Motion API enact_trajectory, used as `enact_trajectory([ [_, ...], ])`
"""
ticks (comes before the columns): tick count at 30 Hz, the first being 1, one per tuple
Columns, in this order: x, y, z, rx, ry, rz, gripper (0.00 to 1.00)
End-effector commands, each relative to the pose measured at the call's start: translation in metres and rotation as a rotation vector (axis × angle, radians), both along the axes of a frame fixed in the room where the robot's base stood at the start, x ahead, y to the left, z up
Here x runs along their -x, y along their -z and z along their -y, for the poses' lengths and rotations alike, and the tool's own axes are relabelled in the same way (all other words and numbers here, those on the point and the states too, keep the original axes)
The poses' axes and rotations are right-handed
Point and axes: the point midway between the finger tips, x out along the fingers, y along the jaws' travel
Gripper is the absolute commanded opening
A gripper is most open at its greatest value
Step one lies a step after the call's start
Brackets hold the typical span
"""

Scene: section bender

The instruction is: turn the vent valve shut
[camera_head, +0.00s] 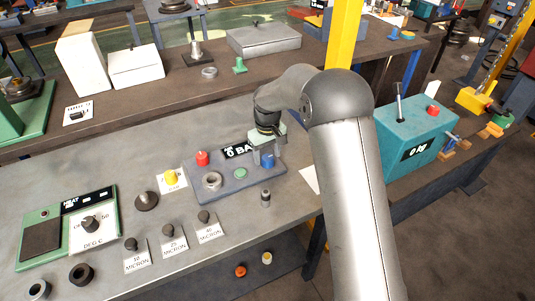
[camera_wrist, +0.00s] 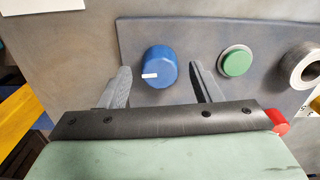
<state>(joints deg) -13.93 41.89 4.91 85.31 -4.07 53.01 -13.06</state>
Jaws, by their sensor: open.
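A blue round knob (camera_wrist: 160,67) with a white pointer mark stands on the grey-blue panel (camera_head: 240,191). It looks like the vent valve, though no label for it is readable. In the wrist view its mark points left. In the head view the knob (camera_head: 267,161) shows at the panel's right end, partly behind my gripper (camera_head: 264,151). My gripper (camera_wrist: 161,72) is open, with one finger on each side of the knob. Gaps show between the knob and both fingers in the wrist view. Whether the fingertips reach down to its height is hard to tell.
On the panel are a green button (camera_wrist: 236,62), a metal ring (camera_head: 212,181) and a red knob (camera_head: 202,158). A yellow knob (camera_head: 170,177) stands left of it. A small metal part (camera_head: 265,197) stands in front. A teal box (camera_head: 412,130) is right of my arm.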

Motion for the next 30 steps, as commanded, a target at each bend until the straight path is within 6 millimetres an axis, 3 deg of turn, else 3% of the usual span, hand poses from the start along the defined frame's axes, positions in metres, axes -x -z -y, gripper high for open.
enact_trajectory([
  [12,0.0001,0.0093,0.0001,0.001,0.000,0.001,0.58],
  [17,0.0001,0.0091,0.0001,0.000,0.000,0.001,0.14],
  [30,-0.0002,0.0094,0.0001,0.000,-0.067,0.001,0.13],
])
